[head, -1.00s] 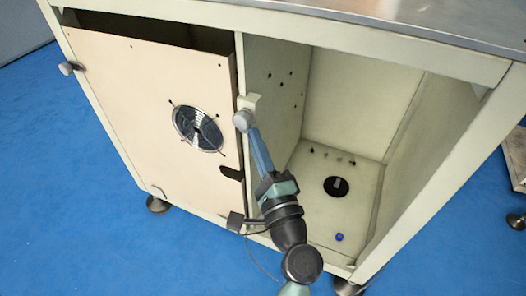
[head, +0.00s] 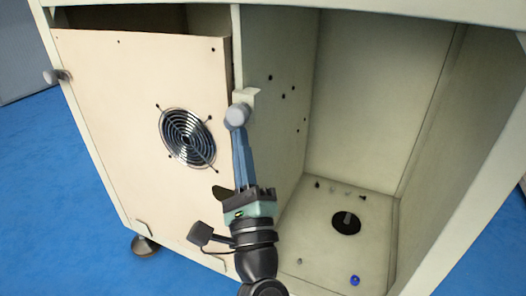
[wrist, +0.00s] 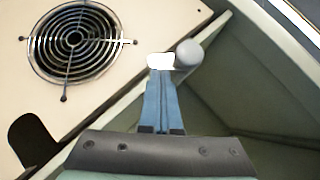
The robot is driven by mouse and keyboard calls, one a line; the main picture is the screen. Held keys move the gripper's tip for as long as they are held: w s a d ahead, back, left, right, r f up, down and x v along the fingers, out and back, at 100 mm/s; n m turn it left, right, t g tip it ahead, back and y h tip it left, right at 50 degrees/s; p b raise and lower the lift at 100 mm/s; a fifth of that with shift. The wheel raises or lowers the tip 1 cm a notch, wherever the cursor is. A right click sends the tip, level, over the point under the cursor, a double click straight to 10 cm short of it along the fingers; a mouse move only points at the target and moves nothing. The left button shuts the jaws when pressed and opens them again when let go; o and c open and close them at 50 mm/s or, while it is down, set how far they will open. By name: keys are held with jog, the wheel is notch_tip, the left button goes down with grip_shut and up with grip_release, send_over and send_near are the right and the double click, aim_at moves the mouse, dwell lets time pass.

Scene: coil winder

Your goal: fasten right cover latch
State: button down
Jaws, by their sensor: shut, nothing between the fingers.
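The cream cover panel (head: 120,120) with a round fan grille (head: 188,138) stands in the left half of the cabinet front; its top edge sits out from the frame. The right cover latch (head: 237,114), a grey round knob with a pale bracket, is at the panel's right edge on the middle post. It also shows in the wrist view (wrist: 188,53). My gripper (head: 239,133) has its blue fingers together and empty, with the tips right at the knob. In the wrist view the fingertips (wrist: 160,75) are just left of and below the knob; I cannot tell whether they touch it.
A similar left latch knob (head: 55,76) is at the panel's left edge. The right cabinet bay is open, with a black disc (head: 346,222) and a blue button (head: 354,281) on its floor. A dark cut-out (wrist: 33,140) shows in the panel.

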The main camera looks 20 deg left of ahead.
jog(key=shift+a+b, duration=0.55)
jog(key=shift+b, duration=0.15)
jog(key=shift+f, duration=0.15)
dwell(0.5)
